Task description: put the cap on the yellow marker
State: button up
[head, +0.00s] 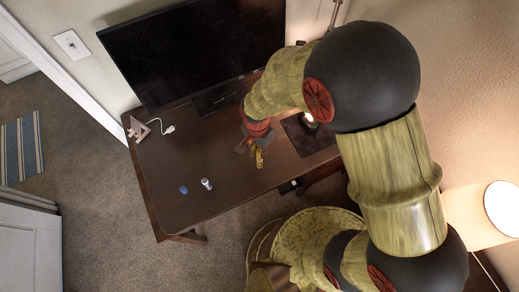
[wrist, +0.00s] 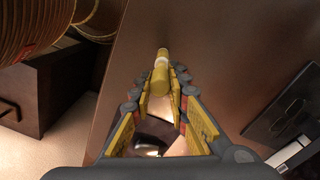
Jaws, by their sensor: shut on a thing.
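The yellow marker (wrist: 161,58) is between the fingertips of my gripper (wrist: 160,95) in the wrist view. It is a yellow cylinder with a pale band around it and points away from the camera. In the head view my gripper (head: 252,145) is over the right-middle part of the desk, with the yellow marker (head: 260,158) at its tips. My gripper is shut on the marker. I cannot tell whether the yellow part beyond the pale band is a cap or the marker's body. No separate yellow cap shows in either view.
On the brown desk (head: 165,165) are a small blue piece (head: 183,190) and a pale blue-white piece (head: 206,184). A monitor (head: 195,50) stands at the back. A dark blotter (head: 312,137) lies right of my gripper. The desk's left-middle is mostly clear.

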aim_at(258, 149)
jog(key=shift+f+b, duration=0.95)
jog(key=shift+f, duration=0.5)
dwell(0.5)
jog(key=o, duration=0.8)
jog(key=r, duration=1.2)
jog(key=shift+w+a, duration=0.1)
jog(key=shift+a, duration=0.1)
